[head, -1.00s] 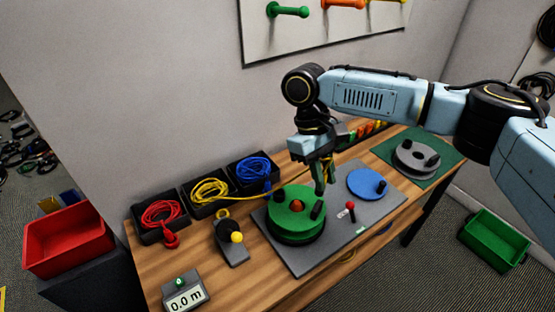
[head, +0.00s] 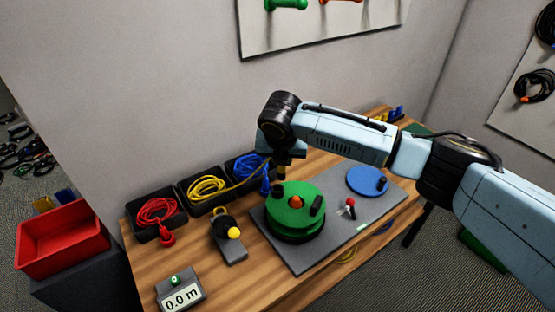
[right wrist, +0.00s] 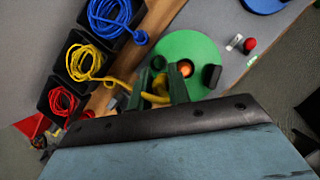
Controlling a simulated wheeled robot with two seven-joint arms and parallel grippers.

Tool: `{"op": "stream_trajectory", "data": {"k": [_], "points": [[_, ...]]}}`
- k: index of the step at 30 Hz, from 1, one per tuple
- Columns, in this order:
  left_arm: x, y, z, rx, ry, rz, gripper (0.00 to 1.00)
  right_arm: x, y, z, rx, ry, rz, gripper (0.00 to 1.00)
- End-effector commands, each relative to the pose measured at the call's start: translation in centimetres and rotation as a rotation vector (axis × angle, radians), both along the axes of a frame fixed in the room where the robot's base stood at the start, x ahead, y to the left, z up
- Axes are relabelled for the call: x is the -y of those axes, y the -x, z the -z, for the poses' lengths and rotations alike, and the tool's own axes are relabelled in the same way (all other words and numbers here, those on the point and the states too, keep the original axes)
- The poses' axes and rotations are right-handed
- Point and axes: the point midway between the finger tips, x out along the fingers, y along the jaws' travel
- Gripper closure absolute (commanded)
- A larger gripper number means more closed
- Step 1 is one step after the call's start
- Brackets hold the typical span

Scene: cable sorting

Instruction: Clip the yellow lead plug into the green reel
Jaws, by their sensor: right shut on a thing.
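The green reel (head: 292,222) lies on a grey plate on the bench, with an orange centre (head: 296,202) and dark posts on top. My right gripper (head: 282,172) hangs by the reel's back left edge. In the right wrist view, its fingers (right wrist: 160,85) are shut on the yellow lead plug (right wrist: 157,98), at the left side of the green reel (right wrist: 190,48). The yellow lead (right wrist: 108,79) runs from there to its coil (head: 206,188). The arm partly hides the plug in the head view. My left gripper is not in view.
Red (head: 156,211) and blue (head: 246,167) coils sit in black bins beside the yellow one. A blue disc (head: 362,180) and a red-knobbed lever (head: 350,202) stand right of the reel. A length display (head: 181,299) reads 0.0 m. A red bin (head: 62,262) stands left.

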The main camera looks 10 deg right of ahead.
Motion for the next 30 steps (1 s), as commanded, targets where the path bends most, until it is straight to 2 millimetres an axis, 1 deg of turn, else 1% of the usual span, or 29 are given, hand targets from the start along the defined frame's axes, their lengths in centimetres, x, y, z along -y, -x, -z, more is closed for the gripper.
{"op": "stream_trajectory", "data": {"k": [1,6,12,20,30], "points": [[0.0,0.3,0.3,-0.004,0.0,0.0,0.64,-0.1,-0.3,0.5,-0.002,-0.003,-0.079,1.0],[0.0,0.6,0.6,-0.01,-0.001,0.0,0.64,-0.5,-1.5,1.1,0.001,-0.002,-0.328,1.0],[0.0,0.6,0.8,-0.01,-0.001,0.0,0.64,-0.8,-2.1,1.4,0.001,0.0,-0.476,1.0],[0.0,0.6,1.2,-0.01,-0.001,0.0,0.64,-0.8,-2.2,1.9,0.001,0.002,-0.503,1.0],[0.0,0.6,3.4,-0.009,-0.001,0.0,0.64,-0.7,-2.2,3.7,0.002,0.003,-0.502,1.0]]}}
